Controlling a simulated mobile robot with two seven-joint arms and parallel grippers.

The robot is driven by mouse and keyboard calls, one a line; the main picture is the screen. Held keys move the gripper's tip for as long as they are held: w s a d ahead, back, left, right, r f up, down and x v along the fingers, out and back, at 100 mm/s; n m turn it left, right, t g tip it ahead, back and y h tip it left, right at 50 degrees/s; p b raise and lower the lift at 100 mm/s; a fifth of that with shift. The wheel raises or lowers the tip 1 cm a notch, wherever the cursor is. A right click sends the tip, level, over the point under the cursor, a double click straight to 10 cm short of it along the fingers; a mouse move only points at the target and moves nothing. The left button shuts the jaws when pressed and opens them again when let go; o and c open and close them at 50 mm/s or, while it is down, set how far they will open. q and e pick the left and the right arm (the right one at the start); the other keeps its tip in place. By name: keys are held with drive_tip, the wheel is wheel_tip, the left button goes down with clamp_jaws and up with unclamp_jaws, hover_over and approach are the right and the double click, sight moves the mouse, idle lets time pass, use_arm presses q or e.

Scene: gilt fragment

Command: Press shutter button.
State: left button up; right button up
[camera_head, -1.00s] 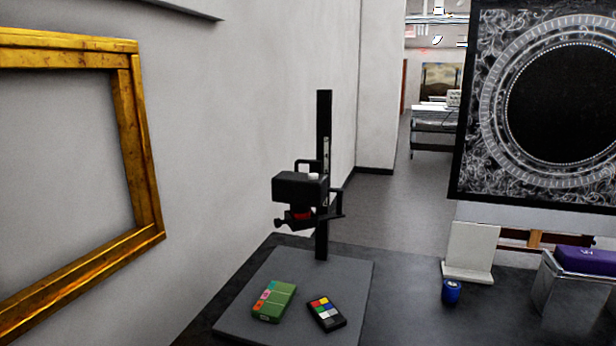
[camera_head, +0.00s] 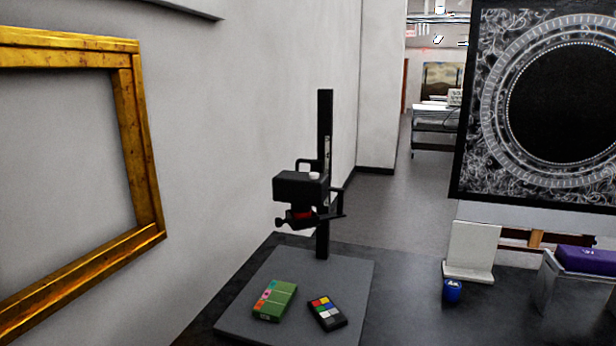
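A black camera (camera_head: 300,187) is mounted on a black upright column (camera_head: 324,130) of a copy stand, facing down over the grey baseboard (camera_head: 262,262). A small white button (camera_head: 314,176) shows on top of the camera, likely the shutter button. A red ring shows at the lens under the camera body. Neither of my grippers is in the head view.
A green box (camera_head: 275,300) and a colour checker card (camera_head: 326,313) lie on the baseboard. A gold frame (camera_head: 140,150) hangs on the left wall.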

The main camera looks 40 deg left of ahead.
use_arm(q)
drive_tip(key=shift+c, duration=0.5)
clamp_jaws()
idle(1.5)
